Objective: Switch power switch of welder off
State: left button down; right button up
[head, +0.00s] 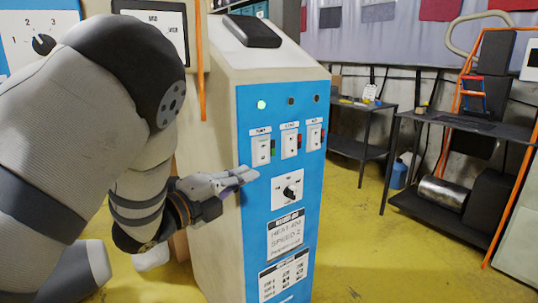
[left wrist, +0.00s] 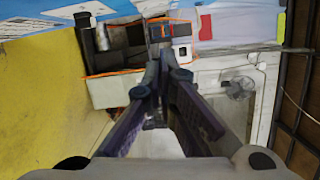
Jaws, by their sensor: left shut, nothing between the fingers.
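The welder cabinet (head: 225,110) stands upright in the head view, with a blue front panel (head: 290,237). Three white rocker switches sit in a row near its top: left (head: 261,150), middle (head: 290,144) and right (head: 314,134). Their labels are too small to read surely, so I cannot tell which is the power switch. A green lamp (head: 261,104) is lit above the left switch; the other two lamps look dark. My left gripper (head: 254,174) is shut and empty, its tips just below the left switch; contact is unclear. Its fingers also show in the left wrist view (left wrist: 164,58).
A rotary knob (head: 290,191) on a white plate sits right of my fingertips. A dark shelf unit (head: 452,122) with equipment stands at the right, and a smaller table (head: 357,108) behind. Yellow floor (head: 400,250) is clear right of the cabinet.

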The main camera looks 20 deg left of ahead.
aim_at(265, 154)
pick_arm(q)
jog(key=w, duration=0.3)
jog(key=w+d+b, duration=0.1)
jog(key=w, duration=0.7)
jog(key=shift+w+d+r, duration=0.1)
jog(key=shift+d+r, duration=0.1)
jog(key=shift+d, duration=0.15)
jog(key=shift+w+a+r, duration=0.1)
jog(key=shift+w+a, duration=0.15)
jog(key=shift+a, duration=0.1)
pick_arm(e)
jog(key=shift+s+f+g, duration=0.4)
jog(key=shift+s+f, duration=0.5)
